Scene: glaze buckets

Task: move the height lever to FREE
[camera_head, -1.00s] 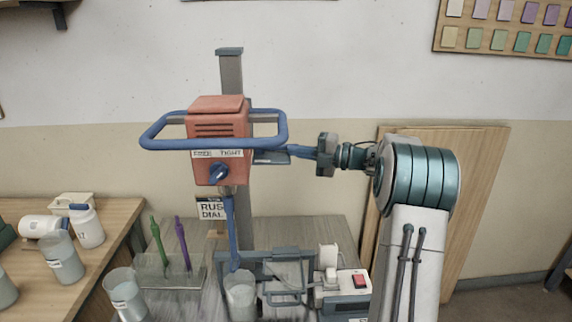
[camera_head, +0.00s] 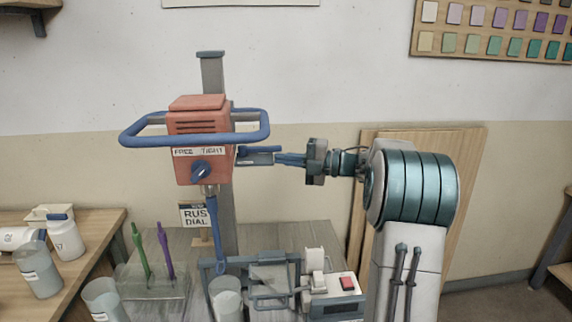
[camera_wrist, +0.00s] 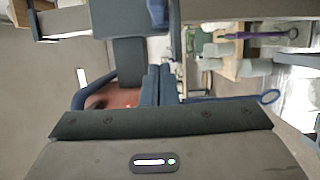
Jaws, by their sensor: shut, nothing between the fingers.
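The orange mixer head (camera_head: 186,130) hangs on a grey post, with a blue loop handle around it. A blue pointer lever (camera_head: 201,172) sits on its front below the FREE TIGHT label (camera_head: 198,151). Its tip leans up and right, toward TIGHT. Another blue bar (camera_head: 262,149) sticks out at the head's right side above a grey plate (camera_head: 258,159). I cannot tell which is the height lever. My gripper (camera_head: 277,159) is shut and empty, pointing left beside this bar and plate; contact is unclear. The wrist view shows its closed fingers (camera_wrist: 158,84) near the orange head (camera_wrist: 110,98).
The blue loop handle (camera_head: 262,127) surrounds the head above my gripper. A blue mixing shaft (camera_head: 214,240) reaches down to a bucket (camera_head: 227,300). Green and purple tools (camera_head: 164,250) stand at the left. A device with a red switch (camera_head: 347,284) is below my gripper.

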